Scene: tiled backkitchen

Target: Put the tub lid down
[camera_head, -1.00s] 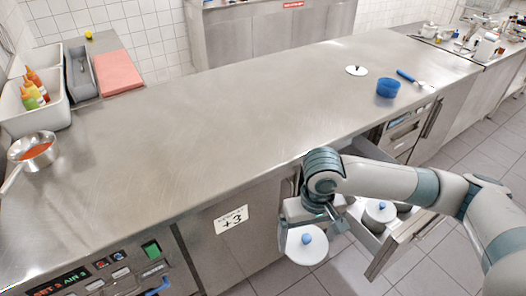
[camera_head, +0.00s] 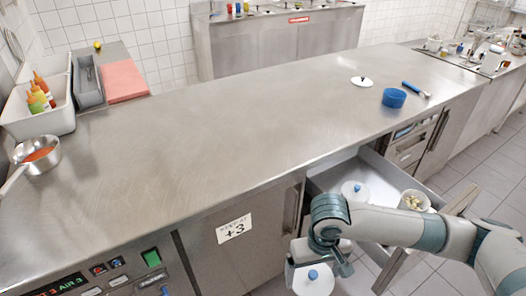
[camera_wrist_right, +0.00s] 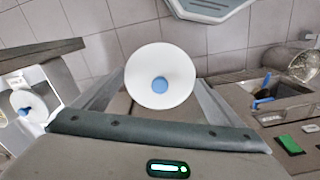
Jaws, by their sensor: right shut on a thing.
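A white round lid with a blue knob (camera_head: 313,284) hangs from my right gripper (camera_head: 322,258), in front of the counter and left of the open drawer. In the right wrist view the lid (camera_wrist_right: 160,58) lies between the two fingers of the gripper (camera_wrist_right: 160,97), which is shut on it; the exact grip is hard to make out. In the open drawer (camera_head: 377,178) stand a tub with a white, blue-knobbed lid (camera_head: 350,188) and an open tub with pale pieces inside (camera_head: 414,201). My arm hides part of the drawer. My left gripper is out of view.
The steel counter (camera_head: 215,140) has a wide clear stretch in the middle. A saucepan (camera_head: 38,156) stands at the far left.

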